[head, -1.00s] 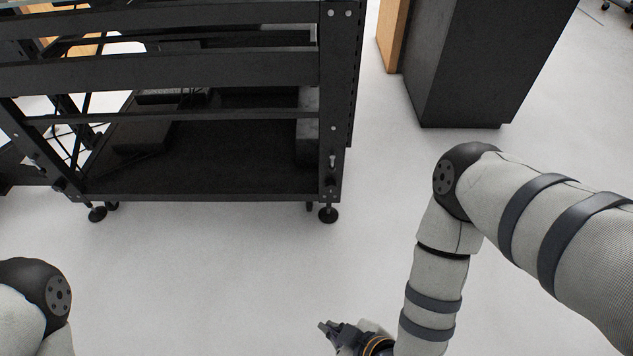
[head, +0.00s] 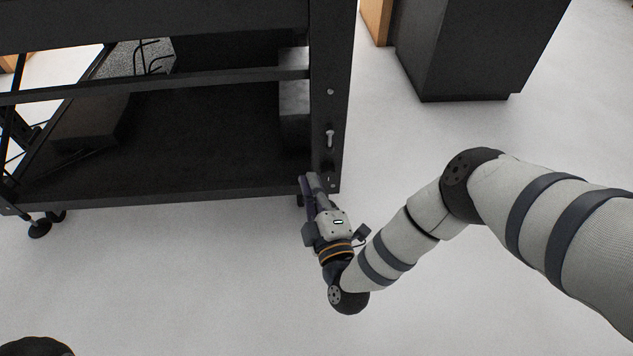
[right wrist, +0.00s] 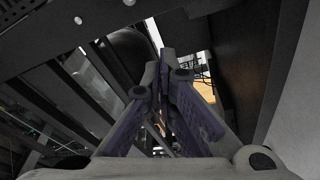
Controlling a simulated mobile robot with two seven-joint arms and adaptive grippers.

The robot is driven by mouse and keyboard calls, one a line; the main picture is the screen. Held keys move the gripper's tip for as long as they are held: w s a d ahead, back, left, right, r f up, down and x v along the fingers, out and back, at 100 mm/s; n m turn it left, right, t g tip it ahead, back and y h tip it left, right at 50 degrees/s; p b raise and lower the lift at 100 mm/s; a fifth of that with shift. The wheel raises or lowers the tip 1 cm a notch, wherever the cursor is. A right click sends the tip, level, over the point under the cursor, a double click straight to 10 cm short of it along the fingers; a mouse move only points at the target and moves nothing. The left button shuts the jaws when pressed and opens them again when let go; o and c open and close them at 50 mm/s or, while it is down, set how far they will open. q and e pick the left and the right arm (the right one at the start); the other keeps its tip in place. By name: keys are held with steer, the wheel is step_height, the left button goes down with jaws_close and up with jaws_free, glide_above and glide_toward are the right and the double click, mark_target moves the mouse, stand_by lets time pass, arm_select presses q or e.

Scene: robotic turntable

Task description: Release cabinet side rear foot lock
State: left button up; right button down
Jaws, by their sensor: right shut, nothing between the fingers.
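The black frame rack (head: 210,193) stands ahead with its right corner post (head: 332,70) near the picture's middle. A small pale pin or lever (head: 330,138) shows low on that post; I cannot tell whether it is the foot lock. My right gripper (head: 308,178) is at the foot of this post, its fingers shut and empty, pointing at the rack's lower edge. It hides most of the foot there. In the right wrist view the shut fingertips (right wrist: 166,55) are among dark beams; no lock can be made out. My left gripper is out of view.
A dark cabinet (head: 468,50) stands at the back right, with a wooden panel (head: 376,20) beside it. Another rack foot (head: 40,228) rests on the floor at the left. The pale floor (head: 180,280) in front of the rack is clear.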

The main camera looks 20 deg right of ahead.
mark_target(329, 139)
arm_select(q)
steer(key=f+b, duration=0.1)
steer(key=b, duration=0.1)
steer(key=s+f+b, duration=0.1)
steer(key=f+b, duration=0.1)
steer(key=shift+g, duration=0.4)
arm_select(e)
steer(key=w+d+f, duration=0.1)
steer(key=w+d, duration=0.3)
steer(key=w, duration=0.3)
steer(key=shift+w+d, duration=0.2)
steer(key=shift+w, duration=0.05)
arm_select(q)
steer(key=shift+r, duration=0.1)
arm_select(e)
steer(key=shift+r, duration=0.1)
arm_select(q)
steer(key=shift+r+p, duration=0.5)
steer(key=shift+p, duration=0.35)
arm_select(e)
steer(key=shift+n, duration=0.4)
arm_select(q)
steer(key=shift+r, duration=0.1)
arm_select(e)
steer(key=shift+d, duration=0.1)
